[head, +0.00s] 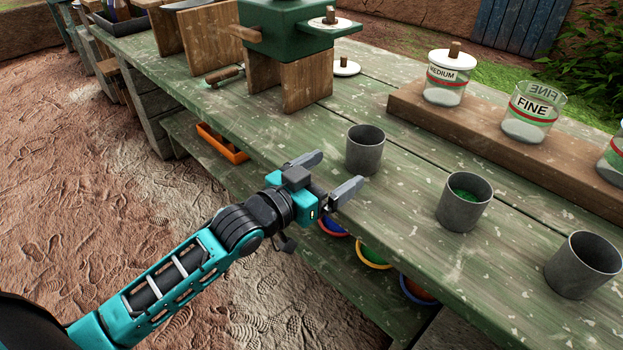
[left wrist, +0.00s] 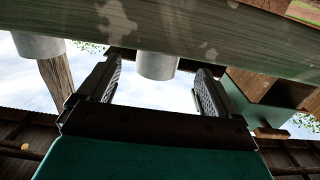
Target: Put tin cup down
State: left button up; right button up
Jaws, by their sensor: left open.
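Three grey tin cups stand upright on the green worn table (head: 420,190). The nearest to my gripper is the left tin cup (head: 365,152). The middle cup (head: 463,205) has something green inside, and the right cup (head: 582,266) stands near the right edge of the view. My left gripper (head: 332,176) is open and empty at the table's front edge, its fingers pointing toward the left cup, apart from it. In the left wrist view, which is upside down, that cup (left wrist: 157,66) shows between and beyond the open fingers (left wrist: 152,95). My right gripper is not in view.
A wooden riser (head: 440,125) behind the cups holds labelled jars, among them the MEDIUM jar (head: 446,80) and the FINE jar (head: 530,112). A green device on wooden blocks (head: 304,85) stands to the left. Colourful bowls (head: 373,254) and an orange tray (head: 222,146) sit below the tabletop.

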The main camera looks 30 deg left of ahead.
pick_arm(q)
jog(key=s+d+f+g+y, duration=0.1)
jog(key=s+f+g, duration=0.1)
jog(key=s+f, duration=0.6)
jog(key=s+d+f+n+g+y, duration=0.1)
jog(key=s+d+f+g+y, duration=0.1)
jog(key=s+f, duration=0.5)
jog(key=shift+s+d+f+g, duration=0.2)
jog(key=shift+s+f+g, duration=0.15)
jog(key=shift+f+g, duration=0.5)
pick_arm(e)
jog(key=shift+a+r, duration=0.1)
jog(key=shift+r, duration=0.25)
pick_arm(q)
jog(key=shift+s, duration=0.1)
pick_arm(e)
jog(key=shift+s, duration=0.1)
